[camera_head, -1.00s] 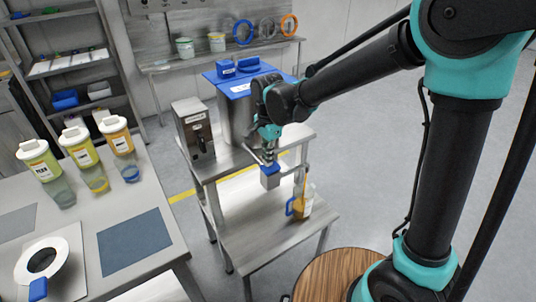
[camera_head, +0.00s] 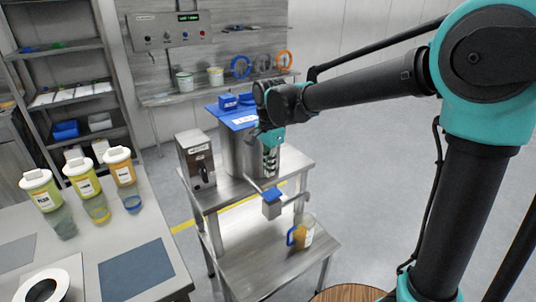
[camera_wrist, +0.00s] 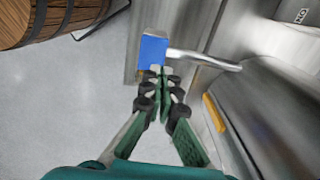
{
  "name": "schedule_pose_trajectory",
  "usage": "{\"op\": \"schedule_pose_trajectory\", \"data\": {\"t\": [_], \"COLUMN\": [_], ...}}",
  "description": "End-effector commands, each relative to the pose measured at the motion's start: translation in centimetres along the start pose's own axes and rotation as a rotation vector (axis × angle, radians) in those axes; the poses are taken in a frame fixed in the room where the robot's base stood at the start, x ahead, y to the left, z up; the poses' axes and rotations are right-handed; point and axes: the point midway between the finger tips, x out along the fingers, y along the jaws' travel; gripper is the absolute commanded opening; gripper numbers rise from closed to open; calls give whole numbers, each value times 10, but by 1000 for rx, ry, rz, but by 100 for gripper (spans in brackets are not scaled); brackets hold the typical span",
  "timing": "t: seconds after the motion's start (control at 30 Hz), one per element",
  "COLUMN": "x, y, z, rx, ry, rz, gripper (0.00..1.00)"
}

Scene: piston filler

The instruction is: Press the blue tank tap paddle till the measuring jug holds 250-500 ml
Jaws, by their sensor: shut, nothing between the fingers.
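The blue tap paddle (camera_head: 272,193) sits on the tap at the front of the steel tank (camera_head: 236,150). In the wrist view the blue paddle (camera_wrist: 153,49) is just beyond my fingertips. My gripper (camera_head: 270,174) points down above the paddle, fingers together and empty; it also shows in the wrist view (camera_wrist: 160,74). I cannot tell whether the tips touch the paddle. The clear measuring jug (camera_head: 308,228), with a blue handle and amber contents, stands on the lower steel shelf below the tap. Its level marks are too small to read.
A grey control box (camera_head: 197,160) stands left of the tank. Several lidded bottles (camera_head: 83,180) stand on the left table (camera_head: 100,250). A wooden barrel (camera_wrist: 60,20) is at the upper left in the wrist view. Floor on the right is clear.

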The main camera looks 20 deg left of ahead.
Motion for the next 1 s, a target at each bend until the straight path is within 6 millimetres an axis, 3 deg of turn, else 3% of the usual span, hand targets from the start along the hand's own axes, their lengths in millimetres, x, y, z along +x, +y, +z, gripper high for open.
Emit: {"op": "schedule_pose_trajectory", "data": {"t": [0.2, 0.4, 1.0], "x": [-38, -57, -60], "y": [1, 0, 0], "z": [0, 0, 0], "rx": [0, 1, 1], "ry": [0, 0, 0], "rz": [0, 0, 0], "gripper": [0, 0, 0]}}
